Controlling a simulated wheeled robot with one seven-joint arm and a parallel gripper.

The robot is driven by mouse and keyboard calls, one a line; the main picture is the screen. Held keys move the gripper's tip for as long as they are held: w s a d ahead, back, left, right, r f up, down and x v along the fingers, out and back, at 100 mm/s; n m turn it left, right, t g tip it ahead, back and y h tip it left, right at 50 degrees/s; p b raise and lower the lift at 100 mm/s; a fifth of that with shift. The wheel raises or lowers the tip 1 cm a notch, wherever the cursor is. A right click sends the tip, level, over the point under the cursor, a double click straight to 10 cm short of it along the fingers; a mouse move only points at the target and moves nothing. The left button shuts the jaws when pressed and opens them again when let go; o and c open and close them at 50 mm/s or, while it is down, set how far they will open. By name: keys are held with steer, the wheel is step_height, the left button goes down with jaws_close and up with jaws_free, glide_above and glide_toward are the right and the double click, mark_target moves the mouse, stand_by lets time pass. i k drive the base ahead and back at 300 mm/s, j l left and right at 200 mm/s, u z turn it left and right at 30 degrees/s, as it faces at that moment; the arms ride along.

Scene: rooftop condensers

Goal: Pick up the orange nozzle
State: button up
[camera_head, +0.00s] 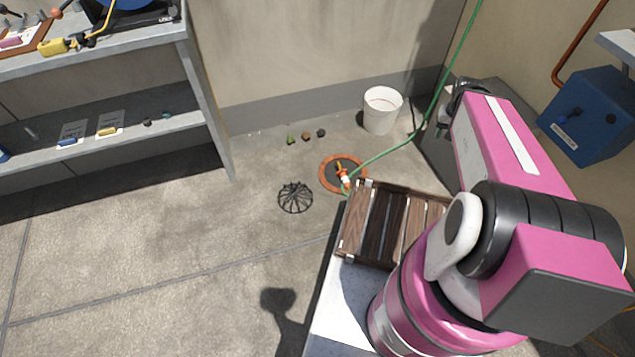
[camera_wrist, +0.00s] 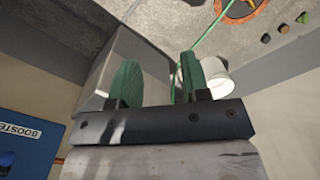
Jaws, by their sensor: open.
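The orange nozzle (camera_head: 344,179), with a white band, sits at the end of a green hose (camera_head: 405,142). It lies at the near edge of a round orange-rimmed drain (camera_head: 328,182) on the floor, beside a slatted wooden crate. My gripper (camera_wrist: 160,80) is open, with nothing between its two green pads. In the head view the arm's dark end is high at the right, well away from the nozzle. In the wrist view the orange rim shows at the top edge; I cannot make out the nozzle clearly there.
A white bucket (camera_head: 381,110) stands by the wall, right of several small stones. A black wire grate (camera_head: 295,197) lies left of the drain. The wooden crate (camera_head: 351,232) is close to the nozzle. Grey shelves (camera_head: 185,122) stand left; a blue box (camera_head: 588,118) is right.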

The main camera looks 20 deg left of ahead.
mark_target(343, 173)
steer(key=u, duration=0.95)
steer(key=k+l+u, duration=0.2)
steer(key=k+l, duration=0.1)
